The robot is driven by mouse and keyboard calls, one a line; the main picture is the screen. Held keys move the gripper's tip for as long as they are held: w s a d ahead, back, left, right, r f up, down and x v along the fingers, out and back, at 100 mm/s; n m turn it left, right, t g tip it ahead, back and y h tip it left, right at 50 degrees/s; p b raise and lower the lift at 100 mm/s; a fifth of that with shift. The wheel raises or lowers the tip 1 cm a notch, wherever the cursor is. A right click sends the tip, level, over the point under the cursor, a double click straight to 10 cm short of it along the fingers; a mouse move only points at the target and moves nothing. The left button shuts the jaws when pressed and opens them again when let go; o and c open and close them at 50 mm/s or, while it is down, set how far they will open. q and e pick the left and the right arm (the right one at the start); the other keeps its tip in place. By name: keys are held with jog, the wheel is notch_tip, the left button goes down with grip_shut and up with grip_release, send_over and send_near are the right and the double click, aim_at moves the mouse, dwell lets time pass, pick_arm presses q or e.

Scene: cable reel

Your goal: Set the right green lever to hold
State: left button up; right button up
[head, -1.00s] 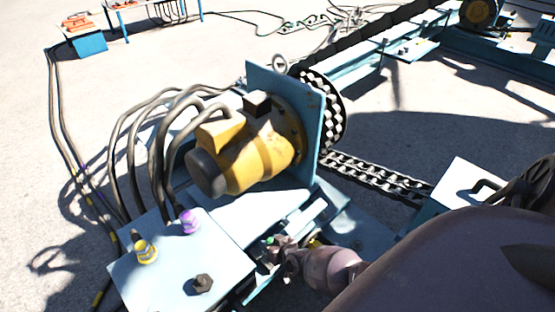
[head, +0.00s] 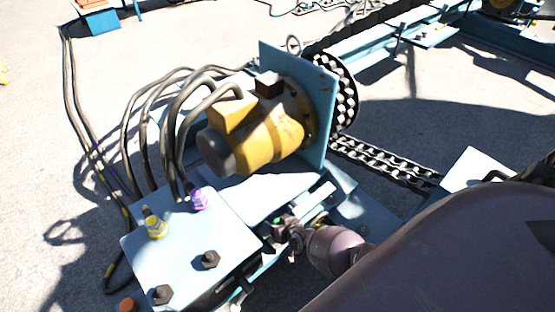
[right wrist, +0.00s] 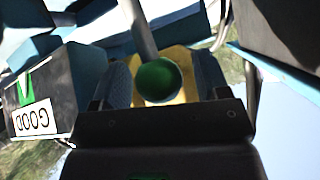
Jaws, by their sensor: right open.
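The right green lever shows in the right wrist view as a green ball knob (right wrist: 158,80) on a pale rod. My right gripper (right wrist: 163,82) is open, with one dark finger pad on each side of the knob. I cannot tell whether either pad touches it. In the head view my right gripper (head: 287,228) is small, low in the middle, beside the pale blue box. A speck of green shows at its fingers; the rest of the lever is hidden there. My left gripper is not in view.
The pale blue box (head: 185,243) carries a yellow fitting (head: 156,225), a purple fitting (head: 199,200) and dark bolts. A yellow motor (head: 262,135) and thick hoses stand behind it. In the right wrist view a dark block bears a white label (right wrist: 33,118) reading GOOD.

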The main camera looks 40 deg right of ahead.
jog(key=shift+s+r+p, duration=0.3)
jog(key=shift+r, duration=0.1)
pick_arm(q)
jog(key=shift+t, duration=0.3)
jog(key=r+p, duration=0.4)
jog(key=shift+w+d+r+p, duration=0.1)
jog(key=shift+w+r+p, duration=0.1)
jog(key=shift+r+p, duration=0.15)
pick_arm(e)
jog(key=v, duration=1)
jog(key=shift+f, duration=0.15)
